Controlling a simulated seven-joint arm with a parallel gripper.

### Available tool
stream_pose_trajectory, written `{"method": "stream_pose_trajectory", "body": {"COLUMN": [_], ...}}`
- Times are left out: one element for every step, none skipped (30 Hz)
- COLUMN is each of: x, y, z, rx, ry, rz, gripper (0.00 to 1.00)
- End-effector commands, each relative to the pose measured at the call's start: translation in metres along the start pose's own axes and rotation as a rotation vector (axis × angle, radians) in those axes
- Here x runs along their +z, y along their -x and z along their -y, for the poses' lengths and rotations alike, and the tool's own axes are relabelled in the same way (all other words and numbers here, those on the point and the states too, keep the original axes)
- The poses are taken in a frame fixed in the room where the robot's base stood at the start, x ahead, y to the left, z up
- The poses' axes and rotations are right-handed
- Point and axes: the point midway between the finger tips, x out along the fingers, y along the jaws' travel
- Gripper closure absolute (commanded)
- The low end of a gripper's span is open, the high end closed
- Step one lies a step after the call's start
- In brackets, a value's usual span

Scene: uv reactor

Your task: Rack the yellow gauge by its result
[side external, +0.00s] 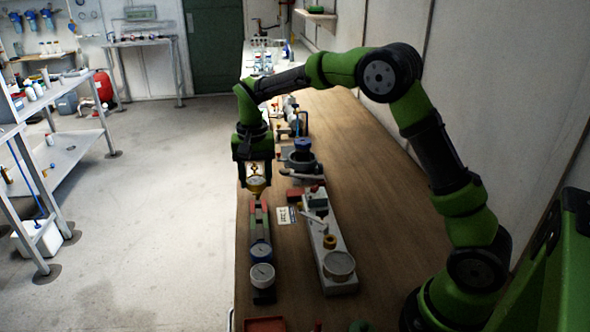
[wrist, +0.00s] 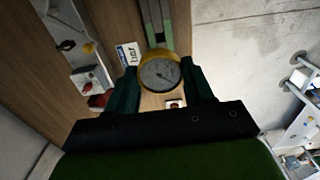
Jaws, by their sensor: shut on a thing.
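The yellow gauge (side external: 257,184) is held between the fingers of my gripper (side external: 255,176), above the far end of the rack. In the wrist view the gauge's round white dial (wrist: 160,74) faces the camera, between the two dark green fingers of my gripper (wrist: 163,84). The dial reading is too small to make out. The rack (side external: 259,222) is a narrow strip with red and green sections on the table's left side. A blue gauge (side external: 261,250) and a pale gauge (side external: 262,273) sit at its near end. The rack's green rails (wrist: 154,22) show in the wrist view.
A grey test block (side external: 322,238) with a large dial (side external: 339,264) and lever stands right of the rack. A small card (side external: 287,215) marked "bar" lies between them. A dark device (side external: 301,158) stands behind. A red tray (side external: 265,325) is at the front edge.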

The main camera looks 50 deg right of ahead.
Motion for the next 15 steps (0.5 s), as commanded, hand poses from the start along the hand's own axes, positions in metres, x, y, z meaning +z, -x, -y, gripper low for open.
{"method": "stream_pose_trajectory", "body": {"x": [-0.0006,-0.0007,-0.0007,-0.0006,-0.0006,-0.0006,-0.0006,-0.0005,-0.0004,-0.0003,-0.0004,-0.0005,-0.0005,-0.0004,-0.0003], "y": [0.0004,0.0005,0.0006,0.0006,0.0006,0.0006,0.0006,0.0006,0.0005,0.0001,-0.0007,-0.0022,-0.0037,-0.0055,-0.0083], "z": [0.0008,0.0009,0.0008,0.0007,0.0007,0.0006,0.0005,0.0005,0.0005,0.0004,0.0003,0.0002,0.0002,0.0001,0.0001], "rx": [-0.001,-0.001,-0.001,-0.001,-0.001,-0.001,-0.001,-0.001,-0.001,0.0,0.0,0.0,0.0,0.001,0.001], "ry": [0.0,0.0,0.0,0.0,0.0,0.0,0.0,0.0,0.0,0.0,0.0,0.0,0.0,0.0,0.0], "rz": [-0.001,-0.001,-0.001,-0.001,-0.001,-0.001,-0.002,-0.002,-0.002,-0.002,-0.002,-0.002,-0.002,-0.001,-0.001], "gripper": [0.75,0.75,0.75,0.75,0.75,0.75,0.75,0.75,0.75,0.75,0.75,0.75,0.75,0.75,0.75]}}
